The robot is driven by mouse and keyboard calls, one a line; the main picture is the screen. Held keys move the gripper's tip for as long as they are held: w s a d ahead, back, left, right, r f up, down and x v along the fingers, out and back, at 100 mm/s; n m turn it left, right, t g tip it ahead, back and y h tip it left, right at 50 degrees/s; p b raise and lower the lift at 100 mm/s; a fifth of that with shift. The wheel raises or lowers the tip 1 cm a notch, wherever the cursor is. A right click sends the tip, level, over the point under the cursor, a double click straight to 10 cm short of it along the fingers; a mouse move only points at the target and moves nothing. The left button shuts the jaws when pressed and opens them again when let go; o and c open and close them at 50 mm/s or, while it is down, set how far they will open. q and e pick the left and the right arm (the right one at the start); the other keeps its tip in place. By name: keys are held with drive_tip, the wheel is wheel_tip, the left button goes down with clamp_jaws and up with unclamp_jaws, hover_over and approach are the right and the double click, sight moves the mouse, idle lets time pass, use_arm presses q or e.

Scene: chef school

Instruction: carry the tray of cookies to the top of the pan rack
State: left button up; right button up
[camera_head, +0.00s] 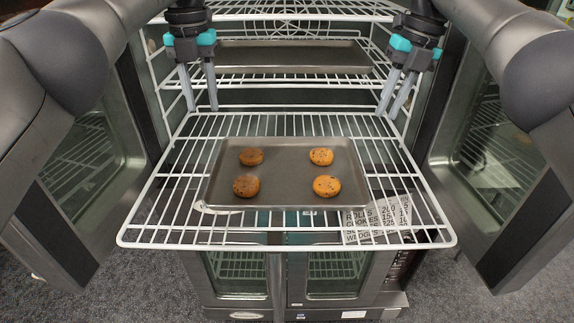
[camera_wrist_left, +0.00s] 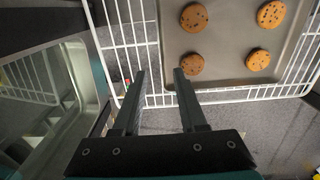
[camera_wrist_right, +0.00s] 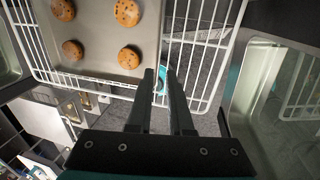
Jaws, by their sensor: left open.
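A grey metal tray (camera_head: 290,199) with several chocolate chip cookies (camera_head: 321,157) lies on a pulled-out white wire oven rack (camera_head: 160,215). The tray also shows in the left wrist view (camera_wrist_left: 228,45) and the right wrist view (camera_wrist_right: 98,20). My left gripper (camera_head: 202,108) points down near the rack's rear left side, apart from the tray; it is open and empty. My right gripper (camera_head: 388,115) points down near the rack's rear right side, apart from the tray. Its fingers have a narrow gap with nothing gripped between them. I cannot identify a separate pan rack.
Open oven doors stand on the left (camera_head: 95,150) and right (camera_head: 500,150). Another dark tray (camera_head: 290,56) lies on a higher oven shelf. A printed list (camera_head: 378,220) shows through the rack at front right. A second oven (camera_head: 290,275) is below. Carpet lies in front.

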use_arm(q)
drive_tip(key=shift+s, duration=0.15)
use_arm(e)
drive_tip(key=shift+s, duration=0.15)
use_arm(q)
drive_tip(key=shift+f, duration=0.15)
use_arm(e)
drive_tip(key=shift+f, duration=0.1)
use_arm(q)
approach(215, 167)
wheel_tip(215, 167, down, 8)
drive_tip(key=shift+f, duration=0.25)
use_arm(e)
drive_tip(key=a+f, duration=0.1)
drive_tip(key=f, duration=0.4)
drive_tip(key=a+f, duration=0.1)
drive_tip(key=f, duration=0.4)
drive_tip(key=a+f, duration=0.1)
drive_tip(key=f, duration=0.3)
drive_tip(key=shift+f, duration=0.4)
use_arm(q)
drive_tip(key=c, duration=0.3)
use_arm(e)
clamp_jaws()
use_arm(q)
clamp_jaws()
use_arm(e)
drive_tip(key=shift+r, duration=0.1)
